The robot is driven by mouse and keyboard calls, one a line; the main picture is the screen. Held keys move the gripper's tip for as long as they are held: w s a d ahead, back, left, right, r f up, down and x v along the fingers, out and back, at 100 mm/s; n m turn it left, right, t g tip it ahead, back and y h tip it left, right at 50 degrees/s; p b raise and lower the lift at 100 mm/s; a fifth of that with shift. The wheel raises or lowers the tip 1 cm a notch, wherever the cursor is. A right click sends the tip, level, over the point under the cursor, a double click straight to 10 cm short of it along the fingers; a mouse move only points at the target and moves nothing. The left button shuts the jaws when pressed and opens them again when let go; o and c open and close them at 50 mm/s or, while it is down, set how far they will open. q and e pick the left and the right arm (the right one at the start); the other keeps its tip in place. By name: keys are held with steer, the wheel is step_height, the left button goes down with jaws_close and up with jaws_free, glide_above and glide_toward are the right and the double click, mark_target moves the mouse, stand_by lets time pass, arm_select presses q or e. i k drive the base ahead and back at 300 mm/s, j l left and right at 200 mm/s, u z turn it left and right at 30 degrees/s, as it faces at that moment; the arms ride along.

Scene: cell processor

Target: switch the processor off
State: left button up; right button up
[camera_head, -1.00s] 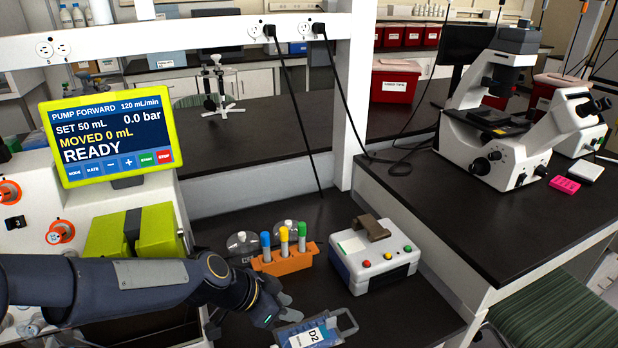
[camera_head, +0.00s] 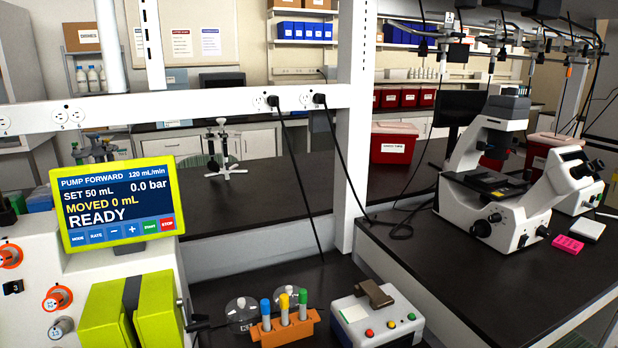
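The processor (camera_head: 40,300) is the white machine at the left edge, with orange-ringed ports and a yellow-green pump block (camera_head: 157,312) on its front. Its yellow-green framed screen (camera_head: 118,200) stands on top. The screen is lit and reads PUMP FORWARD, 120 mL/min, SET 50 mL, 0.0 bar, MOVED 0 mL, READY. Along its lower edge is a row of buttons, with a green START button (camera_head: 150,226) and a red STOP button (camera_head: 167,224) at the right end. I see no power switch that I can make out. Neither gripper shows in the head view now.
An orange rack (camera_head: 285,331) with capped tubes stands right of the processor, with clear round vessels (camera_head: 242,312) behind it. A white box (camera_head: 375,312) with coloured buttons is further right. A microscope (camera_head: 490,190) stands on the right bench. Black cables hang from the outlet rail.

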mark_target(195, 317)
steer(key=k+l+u, duration=0.1)
steer(key=l+u, duration=0.3)
steer(key=k+l+u, duration=0.15)
steer(key=l+u, duration=0.15)
steer(key=u, duration=0.15)
steer(key=k+l+u, duration=0.15)
steer(key=u, duration=0.25)
steer(key=l, duration=0.1)
